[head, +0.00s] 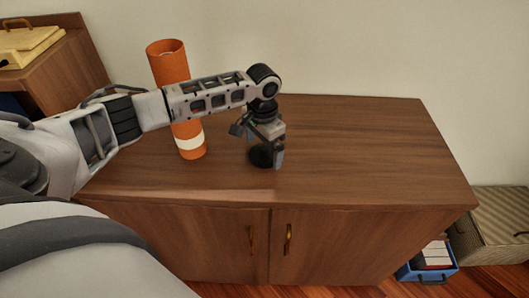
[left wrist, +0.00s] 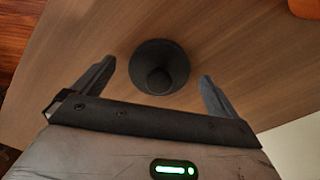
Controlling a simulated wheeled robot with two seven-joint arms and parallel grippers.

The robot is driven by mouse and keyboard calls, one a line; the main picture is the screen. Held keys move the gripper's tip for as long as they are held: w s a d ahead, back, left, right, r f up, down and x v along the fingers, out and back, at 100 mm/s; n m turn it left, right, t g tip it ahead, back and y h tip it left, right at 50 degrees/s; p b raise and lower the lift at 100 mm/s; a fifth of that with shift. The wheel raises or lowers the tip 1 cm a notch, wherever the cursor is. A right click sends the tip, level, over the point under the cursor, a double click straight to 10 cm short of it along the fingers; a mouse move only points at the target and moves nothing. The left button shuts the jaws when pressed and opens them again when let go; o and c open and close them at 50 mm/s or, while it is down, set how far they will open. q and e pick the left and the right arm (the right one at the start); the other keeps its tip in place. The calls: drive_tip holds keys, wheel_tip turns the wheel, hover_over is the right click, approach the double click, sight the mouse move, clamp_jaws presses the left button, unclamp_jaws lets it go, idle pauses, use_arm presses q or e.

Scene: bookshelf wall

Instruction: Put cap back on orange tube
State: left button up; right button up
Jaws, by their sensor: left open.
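The orange tube (head: 170,65) stands upright on the left part of the wooden cabinet top, with a white band near its base. Its top end looks open, and my left arm crosses in front of its middle. A black round cap with a knob (head: 261,157) lies on the cabinet top, right of the tube. My left gripper (head: 265,148) points down over the cap. In the left wrist view the cap (left wrist: 159,60) lies between the two spread fingers (left wrist: 158,72), apart from both. A bit of the tube (left wrist: 304,8) shows at the top right corner. My right gripper is out of view.
The cabinet top (head: 370,150) is clear to the right of the gripper. A yellow case (head: 28,45) sits on a wooden unit at the far left. A blue bin (head: 430,265) and a striped box (head: 495,225) stand on the floor at right.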

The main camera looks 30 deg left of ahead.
use_arm(q)
drive_tip(key=shift+f, duration=0.65)
drive_tip(key=c, duration=1.1)
drive_tip(key=shift+o, duration=0.2)
drive_tip(key=shift+r, duration=0.15)
drive_tip(key=shift+r, duration=0.55)
drive_tip(key=s+d+r, duration=0.6)
drive_tip(key=s+r, duration=0.5)
drive_tip(key=s, duration=0.1)
drive_tip(key=shift+s+d+r, duration=0.15)
drive_tip(key=shift+s+r, duration=0.1)
drive_tip(key=shift+r, duration=0.1)
